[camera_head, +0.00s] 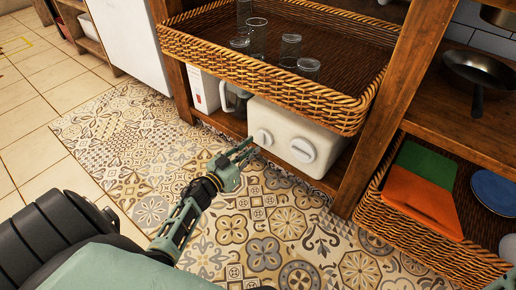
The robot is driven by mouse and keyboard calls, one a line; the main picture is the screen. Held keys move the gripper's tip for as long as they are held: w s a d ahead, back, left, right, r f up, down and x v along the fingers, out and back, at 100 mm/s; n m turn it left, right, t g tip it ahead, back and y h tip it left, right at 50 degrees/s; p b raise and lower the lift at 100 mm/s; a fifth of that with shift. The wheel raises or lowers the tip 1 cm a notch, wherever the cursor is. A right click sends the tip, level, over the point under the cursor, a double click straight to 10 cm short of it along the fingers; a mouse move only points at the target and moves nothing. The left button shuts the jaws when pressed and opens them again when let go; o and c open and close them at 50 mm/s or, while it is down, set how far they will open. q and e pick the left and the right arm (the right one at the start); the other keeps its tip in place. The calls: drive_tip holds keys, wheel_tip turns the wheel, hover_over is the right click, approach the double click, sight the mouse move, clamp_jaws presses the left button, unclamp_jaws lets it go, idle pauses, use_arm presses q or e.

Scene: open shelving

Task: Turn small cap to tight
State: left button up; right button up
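A white container (319,131) sits on the low shelf under the wicker basket, with two round white caps on its front. The small cap (263,138) is on the left and the larger cap (303,150) is to its right, each with a raised bar across it. My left gripper (252,146) is just left of and in front of the small cap, its two fingers apart and pointing at it. It holds nothing, and I cannot tell if a fingertip touches the cap.
A wicker basket (250,68) with several glasses hangs over the container. A white carton (203,90) and a grey-handled jug (234,101) stand left of it. A wooden post (385,115) rises at its right. The patterned floor in front is clear.

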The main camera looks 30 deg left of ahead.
sight(261, 141)
use_arm(q)
drive_tip(key=w+b, duration=0.1)
drive_tip(key=w, duration=0.3)
drive_tip(key=shift+d, duration=0.2)
clamp_jaws()
